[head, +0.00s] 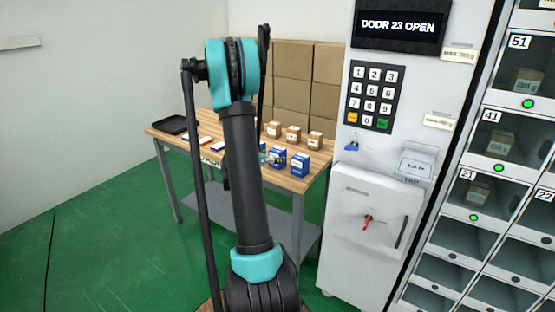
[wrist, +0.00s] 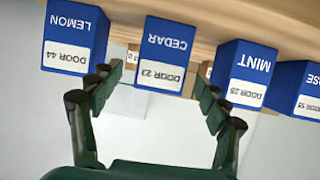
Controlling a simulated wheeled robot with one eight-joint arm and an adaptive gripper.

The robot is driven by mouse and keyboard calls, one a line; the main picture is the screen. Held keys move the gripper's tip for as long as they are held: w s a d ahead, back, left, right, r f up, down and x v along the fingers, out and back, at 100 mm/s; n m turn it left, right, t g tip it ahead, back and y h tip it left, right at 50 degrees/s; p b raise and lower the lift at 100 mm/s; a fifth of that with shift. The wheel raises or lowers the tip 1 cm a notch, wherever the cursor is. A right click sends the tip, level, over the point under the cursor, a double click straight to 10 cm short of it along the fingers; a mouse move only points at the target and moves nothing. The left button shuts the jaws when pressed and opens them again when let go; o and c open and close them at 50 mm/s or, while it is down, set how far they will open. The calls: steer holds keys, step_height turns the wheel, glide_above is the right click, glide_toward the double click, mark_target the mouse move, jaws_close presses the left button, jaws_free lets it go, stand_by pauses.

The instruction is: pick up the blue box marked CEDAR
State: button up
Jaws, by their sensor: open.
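The blue box marked CEDAR (wrist: 166,46) stands on the wooden table, upside down in the wrist view, with a white DOOR 23 label. My gripper (wrist: 158,84) is open, its two fingers apart with the CEDAR box framed between them. Nothing is held. Whether the fingertips reach past the box's front face, I cannot tell. In the head view my arm hides part of the table, and the lettering on the blue boxes there is too small to read.
A LEMON box (wrist: 74,36) is left of CEDAR in the wrist view, a MINT box (wrist: 243,72) right, with narrow gaps. Small brown boxes (head: 294,133) stand behind. A black tray (head: 172,125) lies at the table's left. The vending cabinet (head: 366,210) stands right of the table.

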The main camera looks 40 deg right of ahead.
steer(key=shift+x, duration=2.75)
steer(key=shift+a, duration=0.1)
steer(key=c, duration=1.3)
steer(key=shift+c, duration=0.2)
